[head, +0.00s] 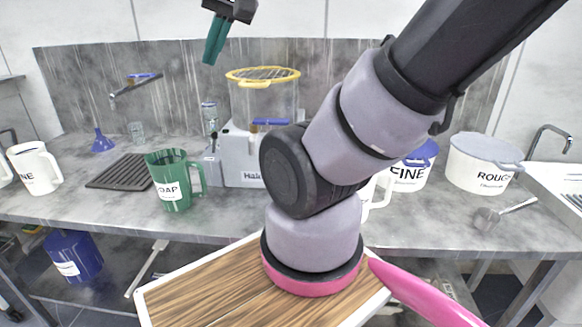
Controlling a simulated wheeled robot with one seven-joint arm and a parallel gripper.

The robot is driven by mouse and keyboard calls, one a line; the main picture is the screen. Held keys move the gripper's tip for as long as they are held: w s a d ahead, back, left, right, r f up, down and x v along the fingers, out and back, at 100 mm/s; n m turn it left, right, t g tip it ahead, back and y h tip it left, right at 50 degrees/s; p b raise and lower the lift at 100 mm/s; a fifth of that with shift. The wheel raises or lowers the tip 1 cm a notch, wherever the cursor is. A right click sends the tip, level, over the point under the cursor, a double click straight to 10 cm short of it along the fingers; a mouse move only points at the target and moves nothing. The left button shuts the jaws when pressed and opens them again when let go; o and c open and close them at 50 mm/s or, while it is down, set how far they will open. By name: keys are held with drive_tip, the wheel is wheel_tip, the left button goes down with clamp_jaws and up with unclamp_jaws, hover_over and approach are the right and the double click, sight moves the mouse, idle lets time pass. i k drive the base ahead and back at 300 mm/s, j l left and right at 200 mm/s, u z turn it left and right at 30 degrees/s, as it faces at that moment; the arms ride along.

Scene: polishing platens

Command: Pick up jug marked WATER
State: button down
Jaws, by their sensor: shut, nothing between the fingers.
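No label reading WATER can be made out. A white jug (376,195) stands on the counter mostly behind my arm, with its handle side showing and any label hidden. A green jug (175,181) labelled SOAP, with its first letter unclear, stands left of centre. A white jug (35,168) marked FINE stands at the far left. A blue vessel (72,257) on the lower shelf has a label too small to read. My gripper (211,52) is shut and empty, high up at the top of the picture, with teal fingers pointing down, apart from all jugs.
A machine (238,158) with a yellow-rimmed clear tub (263,75) stands mid-counter. A black drain mat (117,171), blue funnel (102,142), FINE tub (411,172), ROUGE tub (478,172) and metal scoop (487,218) share the counter (440,222). A sink (562,190) is at right.

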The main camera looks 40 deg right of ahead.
sight(366, 194)
drive_tip(key=z, duration=0.45)
drive_tip(key=l+z, duration=0.15)
drive_tip(key=z, duration=0.35)
drive_tip(key=l+z, duration=0.1)
drive_tip(key=z, duration=0.35)
drive_tip(key=k+j+z, duration=0.25)
drive_tip(key=z, duration=0.15)
drive_tip(key=k+j+z, duration=0.15)
drive_tip(key=z, duration=0.2)
drive_tip(key=k+z, duration=0.4)
